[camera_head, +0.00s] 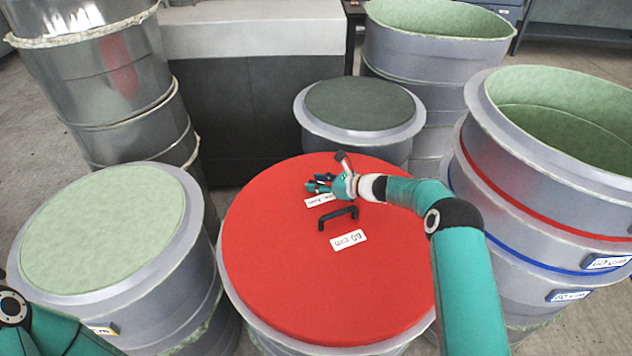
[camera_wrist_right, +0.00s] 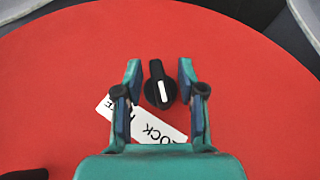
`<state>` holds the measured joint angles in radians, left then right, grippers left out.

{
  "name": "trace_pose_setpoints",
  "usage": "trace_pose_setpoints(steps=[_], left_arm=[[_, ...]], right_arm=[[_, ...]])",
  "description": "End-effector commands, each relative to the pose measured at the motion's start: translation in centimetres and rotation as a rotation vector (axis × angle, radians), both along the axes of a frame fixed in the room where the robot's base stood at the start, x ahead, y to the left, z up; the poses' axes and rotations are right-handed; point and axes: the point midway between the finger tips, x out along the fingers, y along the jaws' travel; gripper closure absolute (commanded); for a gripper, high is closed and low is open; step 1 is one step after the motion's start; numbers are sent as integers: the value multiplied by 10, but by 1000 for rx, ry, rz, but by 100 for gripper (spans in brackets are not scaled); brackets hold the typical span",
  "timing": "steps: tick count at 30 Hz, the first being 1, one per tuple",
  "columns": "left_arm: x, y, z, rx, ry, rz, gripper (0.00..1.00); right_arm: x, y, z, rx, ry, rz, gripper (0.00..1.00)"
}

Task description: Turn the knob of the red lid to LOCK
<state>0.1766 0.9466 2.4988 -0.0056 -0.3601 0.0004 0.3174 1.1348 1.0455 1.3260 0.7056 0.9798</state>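The red lid (camera_head: 290,285) lies on a grey round mould. Its black knob (camera_wrist_right: 157,92) has a white line that runs nearly straight up and down in the right wrist view. A white label (camera_wrist_right: 150,128) by the knob shows "LOCK" and, to its left, an "E"; a finger hides part of it. My right gripper (camera_wrist_right: 158,72) is open, one finger on each side of the knob with a gap at both. In the head view the right gripper (camera_head: 318,184) is over the far part of the lid and the knob is hard to make out. My left gripper is outside the views.
A black handle (camera_head: 338,215) stands on the lid just in front of the gripper, beside a "60 cm" label (camera_head: 348,240). A pale green-topped mould (camera_head: 105,230) is on the left, a dark-topped one (camera_head: 360,104) behind, and a tall open mould (camera_head: 560,150) on the right.

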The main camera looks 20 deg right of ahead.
Motion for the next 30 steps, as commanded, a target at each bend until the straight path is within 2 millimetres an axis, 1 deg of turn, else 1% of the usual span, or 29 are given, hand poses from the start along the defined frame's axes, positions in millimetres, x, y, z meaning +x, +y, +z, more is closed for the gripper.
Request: trace_pose_setpoints(steps=[10, 11, 15, 18, 23, 25, 30], left_arm=[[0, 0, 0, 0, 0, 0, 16], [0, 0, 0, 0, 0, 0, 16], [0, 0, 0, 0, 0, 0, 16], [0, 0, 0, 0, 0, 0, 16], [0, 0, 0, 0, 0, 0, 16], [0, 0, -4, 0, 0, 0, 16], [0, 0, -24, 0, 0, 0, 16]], right_arm=[[3, 3, -2, -1, -1, 0, 60], [3, 3, -2, -1, -1, 0, 62], [3, 3, -2, -1, -1, 0, 85], [3, 3, -1, -1, -1, 0, 100], [3, 2, -2, -1, -1, -1, 100], [4, 2, -3, 0, -3, 7, 100], [4, 1, -7, -1, -8, 75, 100]])
